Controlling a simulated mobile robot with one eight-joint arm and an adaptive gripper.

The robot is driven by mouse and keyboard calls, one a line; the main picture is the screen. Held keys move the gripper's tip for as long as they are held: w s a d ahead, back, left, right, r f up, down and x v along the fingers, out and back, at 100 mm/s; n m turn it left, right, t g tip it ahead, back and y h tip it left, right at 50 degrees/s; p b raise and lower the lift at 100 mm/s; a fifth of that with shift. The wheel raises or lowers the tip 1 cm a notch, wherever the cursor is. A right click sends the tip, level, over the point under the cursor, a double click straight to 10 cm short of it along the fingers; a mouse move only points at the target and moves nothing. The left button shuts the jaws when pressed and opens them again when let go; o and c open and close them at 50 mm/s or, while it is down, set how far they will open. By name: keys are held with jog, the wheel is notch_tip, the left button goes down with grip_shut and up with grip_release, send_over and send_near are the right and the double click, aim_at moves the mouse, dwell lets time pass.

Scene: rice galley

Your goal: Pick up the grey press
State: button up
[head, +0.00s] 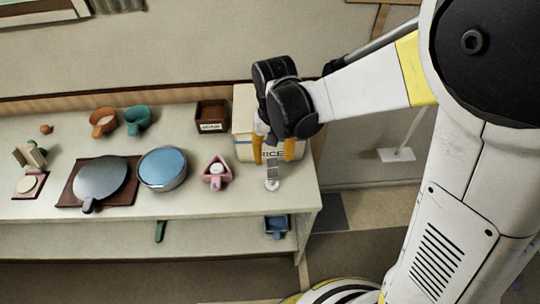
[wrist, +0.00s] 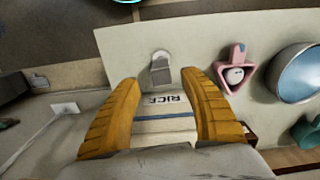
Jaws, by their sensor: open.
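A small grey press (head: 272,176) stands near the right end of the counter, in front of the rice box. It looks like an upright grey piece with a pale round end toward the counter's front. In the wrist view the grey press (wrist: 161,70) shows just beyond and between the fingertips. My gripper (head: 274,158) is open and empty, with its orange fingers pointing down above and slightly behind the press. In the wrist view the two fingers of my gripper (wrist: 160,80) are spread wide and no contact with the press shows.
The cream rice box (head: 243,122) stands close behind the press. A pink triangular mould (head: 217,181) with a white filling sits to its left, then a blue-topped round pot (head: 163,168) and a dark pan (head: 100,178). The counter (head: 240,204) is clear in front.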

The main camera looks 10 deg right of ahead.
aim_at(272, 172)
notch_tip(272, 172, down, 8)
jog(key=b, duration=0.3)
jog(key=shift+w+a+f+b, duration=0.1)
jog(key=shift+w+b, duration=0.05)
jog(key=shift+b, duration=0.15)
grip_shut()
